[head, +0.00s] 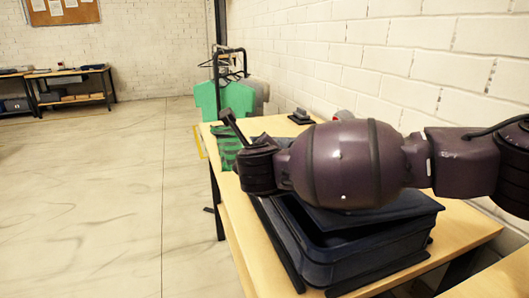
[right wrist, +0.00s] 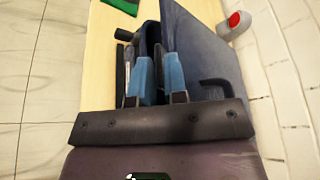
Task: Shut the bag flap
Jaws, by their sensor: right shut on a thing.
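The dark blue bag (head: 350,255) lies on the wooden table in the head view. Its flap (head: 395,208) is partly raised, with a dark gap showing below it. My right gripper (head: 236,125) reaches across above the bag from the right, and my arm hides part of the flap and bag. In the right wrist view the flap (right wrist: 208,55) is a broad blue panel. My right gripper (right wrist: 156,75), with blue pads, is closed at the flap's edge; the exact contact is hard to see. My left gripper is in neither view.
A green striped cloth (head: 222,150) and a small black device (head: 300,117) lie on the table (head: 232,232) beyond the bag. A red-and-grey object (right wrist: 235,24) is by the white brick wall. A clothes rack with a green shirt (head: 236,100) stands behind. The floor at left is clear.

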